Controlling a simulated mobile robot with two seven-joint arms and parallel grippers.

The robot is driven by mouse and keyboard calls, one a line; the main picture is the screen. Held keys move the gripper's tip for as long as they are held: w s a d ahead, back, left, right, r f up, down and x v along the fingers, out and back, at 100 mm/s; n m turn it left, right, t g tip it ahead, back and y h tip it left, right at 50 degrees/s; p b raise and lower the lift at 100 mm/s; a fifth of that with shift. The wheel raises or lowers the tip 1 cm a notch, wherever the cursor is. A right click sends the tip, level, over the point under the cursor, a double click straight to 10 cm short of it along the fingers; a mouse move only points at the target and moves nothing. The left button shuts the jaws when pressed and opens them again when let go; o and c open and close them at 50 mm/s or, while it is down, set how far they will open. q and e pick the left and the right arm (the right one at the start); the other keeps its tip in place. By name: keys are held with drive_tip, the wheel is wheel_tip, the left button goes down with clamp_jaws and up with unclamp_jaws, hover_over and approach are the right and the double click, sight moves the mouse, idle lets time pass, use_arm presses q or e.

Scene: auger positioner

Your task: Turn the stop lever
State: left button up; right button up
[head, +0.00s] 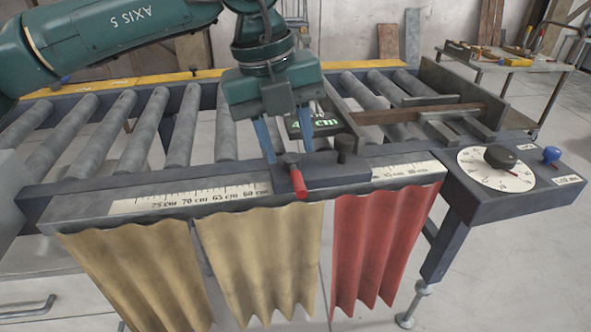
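A short lever with a red grip (298,183) sits on the dark sliding block (335,175) at the front rail and points toward me. No label on it can be read, so I cannot tell for certain that it is the stop lever. My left gripper (288,148) points down just above and behind this lever. Its two blue fingers are apart, with nothing visible held between them. I cannot tell whether a fingertip touches the lever or block. A black knob (344,146) stands on the block to the right. My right gripper is not in view.
A green-lit display (318,124) sits behind the block, partly hidden by a finger. A centimetre scale (195,198) runs along the rail above tan and red curtains (375,245). At right are a dial (495,170) with a black knob and a blue knob (551,154). Rollers (145,130) lie behind.

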sight(298, 181)
use_arm(q)
drive_tip(key=f, duration=0.3)
drive_tip(key=d+f, duration=0.1)
drive_tip(key=f, duration=0.2)
drive_tip(key=shift+w+d, duration=0.1)
drive_tip(key=shift+w, duration=0.05)
drive_tip(key=shift+c, duration=0.2)
clamp_jaws()
